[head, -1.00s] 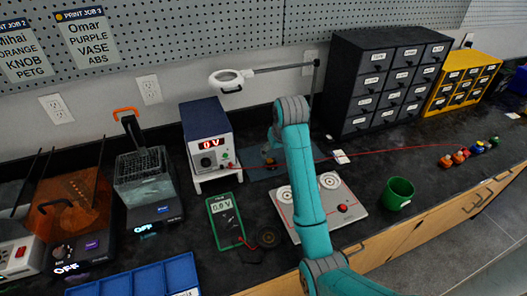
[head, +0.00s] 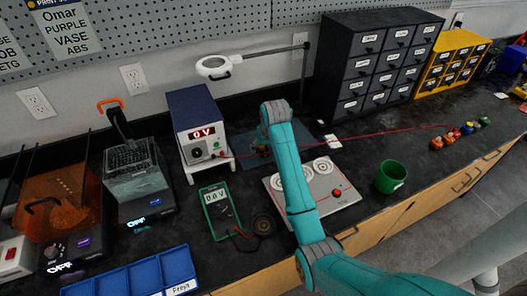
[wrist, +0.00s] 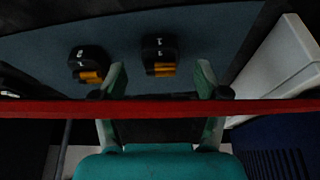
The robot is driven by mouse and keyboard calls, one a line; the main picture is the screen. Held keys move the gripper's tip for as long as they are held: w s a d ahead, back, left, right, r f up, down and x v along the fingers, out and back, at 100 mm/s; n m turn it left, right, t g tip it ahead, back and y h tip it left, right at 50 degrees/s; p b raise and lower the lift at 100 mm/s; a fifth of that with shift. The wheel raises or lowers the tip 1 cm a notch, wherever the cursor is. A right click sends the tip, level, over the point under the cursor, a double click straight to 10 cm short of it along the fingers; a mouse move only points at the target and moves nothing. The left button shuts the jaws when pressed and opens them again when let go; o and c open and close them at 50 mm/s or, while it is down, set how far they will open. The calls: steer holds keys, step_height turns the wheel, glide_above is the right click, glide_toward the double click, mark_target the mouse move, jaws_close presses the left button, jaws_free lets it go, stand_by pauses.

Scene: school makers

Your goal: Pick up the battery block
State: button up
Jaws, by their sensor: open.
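In the wrist view, two dark blocks with orange-yellow parts and white markings lie on a blue-grey mat (wrist: 215,30): a left block (wrist: 88,64) and a right block (wrist: 158,55). I cannot tell which, if either, is the battery block. My gripper (wrist: 161,80) is open and empty, its fingers spread apart. The right block shows between the fingertips, farther off; the left block shows beside the left finger. A red cable (wrist: 160,107) crosses the view in front of the fingers. In the head view, my arm hides most of the gripper and part of the mat (head: 241,161).
The power supply (head: 203,130) stands left of the mat, with a multimeter (head: 218,210) in front. A white board (head: 320,196) and a green cup (head: 391,177) are at right. Drawer cabinets (head: 375,65) and a magnifier lamp (head: 215,67) stand behind. The red cable runs across the bench.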

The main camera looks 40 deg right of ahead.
steer(key=shift+w+f, duration=0.25)
steer(key=shift+f, duration=0.4)
steer(key=c, duration=1.3)
steer(key=shift+o, duration=0.2)
